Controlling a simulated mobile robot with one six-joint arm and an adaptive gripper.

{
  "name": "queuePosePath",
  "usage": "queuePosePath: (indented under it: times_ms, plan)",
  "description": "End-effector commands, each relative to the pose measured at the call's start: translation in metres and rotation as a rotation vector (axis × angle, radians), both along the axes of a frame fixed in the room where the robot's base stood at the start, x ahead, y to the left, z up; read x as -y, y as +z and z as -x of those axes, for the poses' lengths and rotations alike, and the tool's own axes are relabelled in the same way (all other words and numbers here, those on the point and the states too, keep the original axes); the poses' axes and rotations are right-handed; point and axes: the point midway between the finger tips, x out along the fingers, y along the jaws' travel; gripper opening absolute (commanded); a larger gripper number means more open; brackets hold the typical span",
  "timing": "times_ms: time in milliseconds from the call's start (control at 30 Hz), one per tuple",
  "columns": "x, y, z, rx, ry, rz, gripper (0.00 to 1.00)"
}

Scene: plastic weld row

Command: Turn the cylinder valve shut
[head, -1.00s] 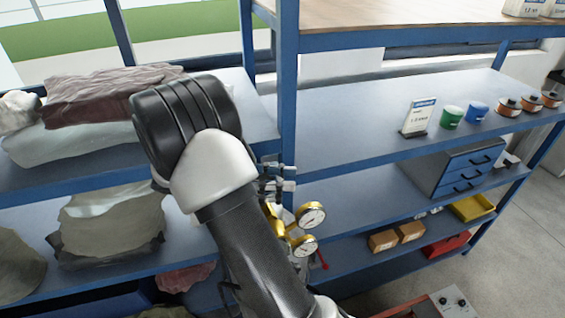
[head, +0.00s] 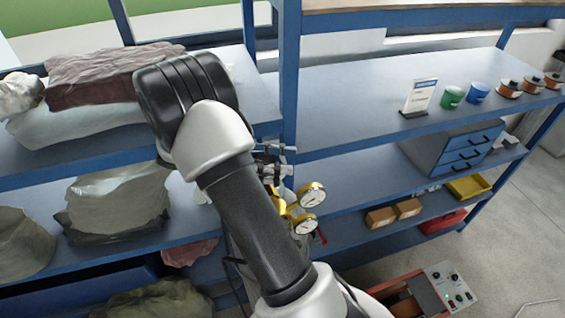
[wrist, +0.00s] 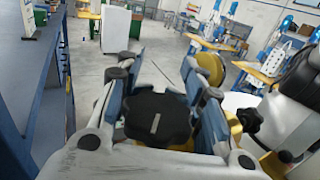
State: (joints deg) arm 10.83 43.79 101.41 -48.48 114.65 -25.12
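The cylinder valve's black lobed handwheel (wrist: 158,118), with a pale mark on its top, shows in the wrist view. My gripper (wrist: 157,100) has its blue-padded fingers on either side of the handwheel, close to its rim. I cannot tell whether the pads touch it. In the head view my arm hides the gripper, the handwheel and most of the cylinder. A brass regulator with two round gauges (head: 311,195) shows just right of my arm. Brass parts (wrist: 238,130) also show right of the gripper in the wrist view.
A blue shelf rack (head: 345,116) runs behind my arm, with cloth bundles (head: 115,205) at the left. Cups, spools, a drawer cabinet (head: 455,155) and small boxes stand at the right. An orange machine (head: 440,288) stands on the floor at lower right.

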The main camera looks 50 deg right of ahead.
Motion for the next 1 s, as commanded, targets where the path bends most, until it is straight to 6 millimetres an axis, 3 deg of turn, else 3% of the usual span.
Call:
queuePosePath:
  times_ms: [267,1000]
  plan:
    - [0.0002,-0.0003,0.0007,-0.002,-0.001,-0.001,0.55]
    - [0.0010,-0.0046,-0.0001,0.000,0.039,-0.001,0.55]
